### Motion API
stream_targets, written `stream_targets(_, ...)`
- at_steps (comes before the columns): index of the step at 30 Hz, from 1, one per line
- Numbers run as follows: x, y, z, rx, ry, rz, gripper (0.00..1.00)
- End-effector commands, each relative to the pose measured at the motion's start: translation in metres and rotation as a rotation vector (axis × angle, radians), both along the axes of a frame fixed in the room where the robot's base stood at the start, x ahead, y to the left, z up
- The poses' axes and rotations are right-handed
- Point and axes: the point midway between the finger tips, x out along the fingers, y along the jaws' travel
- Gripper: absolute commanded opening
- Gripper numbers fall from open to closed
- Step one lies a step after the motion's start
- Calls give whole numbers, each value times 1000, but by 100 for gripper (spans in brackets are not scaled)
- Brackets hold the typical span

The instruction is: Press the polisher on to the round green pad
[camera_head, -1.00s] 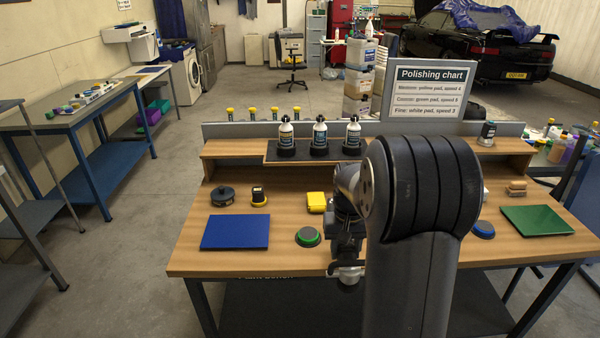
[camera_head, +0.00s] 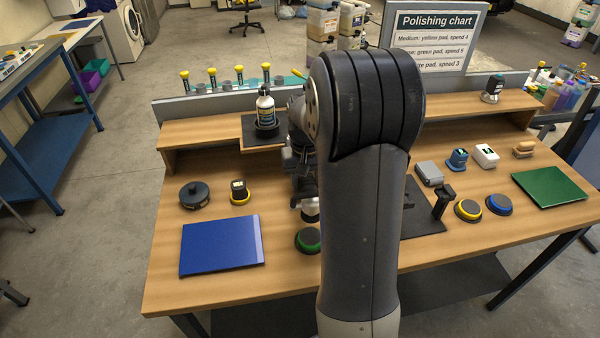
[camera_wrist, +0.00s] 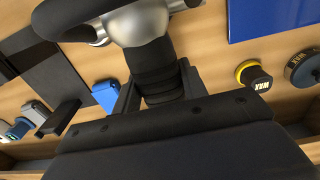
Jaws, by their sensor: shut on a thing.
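The round green pad (camera_head: 307,240) lies on the wooden bench, its right side hidden behind my arm. The polisher shows in the head view as a small pale rounded part (camera_head: 310,210) just beyond the pad. My gripper (camera_wrist: 160,88) is shut on the polisher's black ridged grip (camera_wrist: 154,66) in the wrist view. The polisher's silvery head (camera_wrist: 140,22) reaches to the top of that view. Its underside and the green pad do not show there, so I cannot tell the exact gap between them.
A blue board (camera_head: 222,246) lies left of the green pad. A wax pot (camera_head: 240,192) and a dark round disc (camera_head: 194,195) stand behind it. Right of my arm are a black stand (camera_head: 443,202), a yellow pad (camera_head: 468,210), a blue pad (camera_head: 499,204) and a green board (camera_head: 551,187).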

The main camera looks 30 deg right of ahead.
Motion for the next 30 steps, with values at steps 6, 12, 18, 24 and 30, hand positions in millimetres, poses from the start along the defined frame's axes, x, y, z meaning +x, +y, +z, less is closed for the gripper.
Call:
stream_targets(6,0,0,-10,-1,-2,0,0)
stream_targets(12,0,0,-29,-1,-2,0,0)
stream_targets(18,0,0,-51,0,-1,0,0)
stream_targets(24,0,0,-66,-1,-2,0,0)
stream_targets(30,0,0,-69,-1,-3,0,0)
